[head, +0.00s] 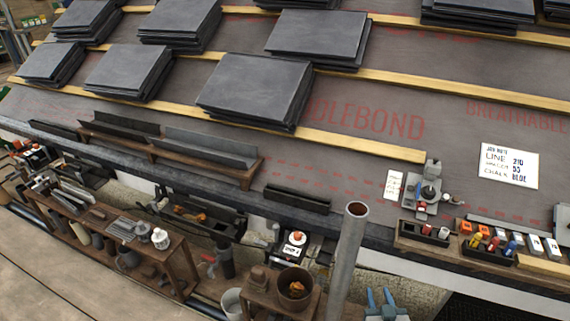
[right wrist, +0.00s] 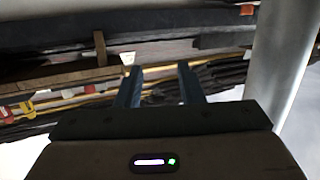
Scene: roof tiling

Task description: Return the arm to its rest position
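My right gripper (head: 383,296) shows at the bottom edge of the head view, right of the grey pole, with its two blue fingers pointing up in the picture. In the right wrist view the two blue fingers (right wrist: 160,82) stand apart with nothing between them, so it is open and empty. It appears in front of the roof's lower edge, touching nothing that I can make out. My left gripper is in neither view.
A grey pole (head: 348,262) stands just left of my right gripper; it also shows in the right wrist view (right wrist: 285,65). Slate stacks (head: 255,90) lie on the roof. A wooden bench (head: 160,255) with tools stands lower left. A tool tray (head: 425,245) sits at the roof's edge.

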